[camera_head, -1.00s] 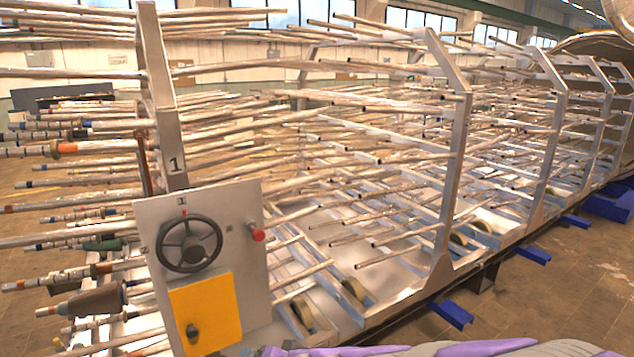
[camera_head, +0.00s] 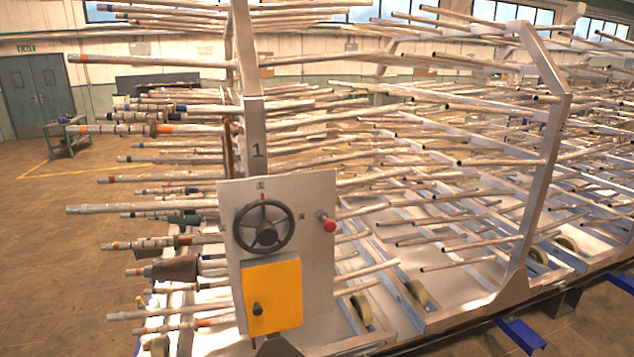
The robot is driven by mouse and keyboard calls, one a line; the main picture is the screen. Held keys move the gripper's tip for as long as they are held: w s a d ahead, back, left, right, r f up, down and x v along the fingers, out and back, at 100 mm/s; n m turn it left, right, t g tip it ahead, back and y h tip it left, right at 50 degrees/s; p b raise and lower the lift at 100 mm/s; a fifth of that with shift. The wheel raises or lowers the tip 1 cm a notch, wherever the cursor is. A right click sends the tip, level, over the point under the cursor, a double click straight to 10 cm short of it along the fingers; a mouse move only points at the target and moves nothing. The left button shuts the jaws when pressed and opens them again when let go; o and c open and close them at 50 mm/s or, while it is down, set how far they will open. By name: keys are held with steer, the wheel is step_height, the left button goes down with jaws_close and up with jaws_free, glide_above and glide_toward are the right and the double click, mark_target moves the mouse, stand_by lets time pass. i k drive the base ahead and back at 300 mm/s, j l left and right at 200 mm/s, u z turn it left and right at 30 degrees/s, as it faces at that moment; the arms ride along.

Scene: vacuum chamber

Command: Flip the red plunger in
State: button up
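The red plunger (camera_head: 328,224) is a small red knob on a short shaft. It sticks out from the upper right of a light grey control panel (camera_head: 316,270). The panel also bears a black handwheel (camera_head: 263,228) left of the plunger and a yellow box (camera_head: 272,297) with a dark knob below the wheel. My gripper is not in view, so its place relative to the plunger does not show.
The panel is fixed to a grey metal frame (camera_head: 253,130) marked 1. Several long pipes stick out left and right of it. Blue feet (camera_head: 520,335) stand at the lower right. The brown floor (camera_head: 55,270) at left is open. Grey doors (camera_head: 35,92) are at the far left.

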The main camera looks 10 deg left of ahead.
mark_target(330, 225)
steer(key=i+u, duration=0.3)
steer(key=u, duration=0.2)
steer(key=i+u, duration=0.35)
steer(key=u, duration=0.15)
